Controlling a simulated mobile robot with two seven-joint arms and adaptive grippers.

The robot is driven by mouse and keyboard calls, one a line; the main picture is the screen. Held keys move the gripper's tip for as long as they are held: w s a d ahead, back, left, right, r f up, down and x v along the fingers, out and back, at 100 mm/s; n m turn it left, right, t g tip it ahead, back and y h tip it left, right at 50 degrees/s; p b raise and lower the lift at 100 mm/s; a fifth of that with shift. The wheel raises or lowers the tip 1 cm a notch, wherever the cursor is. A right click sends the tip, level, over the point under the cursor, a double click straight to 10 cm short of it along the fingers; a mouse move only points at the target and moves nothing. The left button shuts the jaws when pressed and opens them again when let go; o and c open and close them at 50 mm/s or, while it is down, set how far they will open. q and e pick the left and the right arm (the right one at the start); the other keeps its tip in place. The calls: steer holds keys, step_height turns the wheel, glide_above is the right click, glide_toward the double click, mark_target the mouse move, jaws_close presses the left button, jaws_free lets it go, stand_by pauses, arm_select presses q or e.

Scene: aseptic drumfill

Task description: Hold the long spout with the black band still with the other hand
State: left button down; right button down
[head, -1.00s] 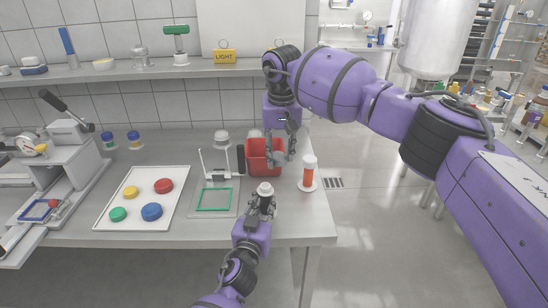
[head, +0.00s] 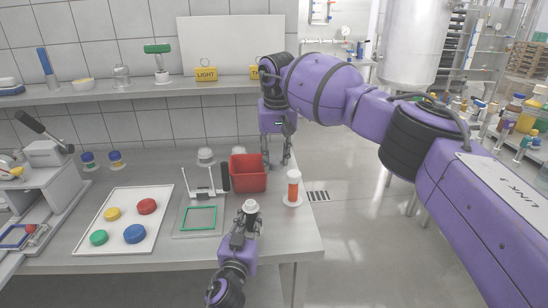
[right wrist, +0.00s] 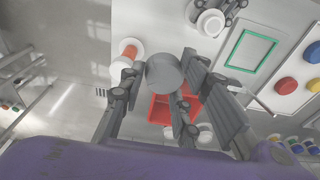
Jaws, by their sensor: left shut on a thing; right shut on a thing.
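My left gripper (head: 250,218) is shut on a small upright piece with a white round top (head: 250,206), above the front of the bench. The white top also shows in the right wrist view (right wrist: 210,22). I cannot make out a black band on it, so I cannot tell whether it is the long spout. My right gripper (head: 279,160) points down, right of and behind the red bin (head: 248,175). In the right wrist view a grey round piece (right wrist: 165,73) sits between its fingers, and the gripper is shut on it. The piece's length is hidden.
An orange tube with a white cap (head: 293,188) stands on a white base near the bench's right edge. A dark upright cylinder (head: 225,177) stands left of the bin. A green-framed plate (head: 199,219) and a white tray (head: 158,200) of coloured discs lie further left.

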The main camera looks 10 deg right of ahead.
arm_select(q)
steer(key=shift+s+f, duration=0.1)
steer(key=shift+f, duration=0.35)
arm_select(e)
steer(key=w+d, duration=0.4)
steer(key=d, duration=0.2)
steer(key=shift+w, duration=0.25)
steer(key=shift+f, duration=0.1)
arm_select(q)
steer(key=c, duration=1.5)
jaws_free()
steer(key=shift+c, duration=0.2)
steer(key=shift+o, duration=0.7)
steer(key=shift+r, duration=0.25)
arm_select(e)
steer(key=shift+w, duration=0.1)
arm_select(q)
steer(key=o, duration=0.4)
steer(key=shift+r, duration=0.1)
steer(key=shift+c, duration=0.2)
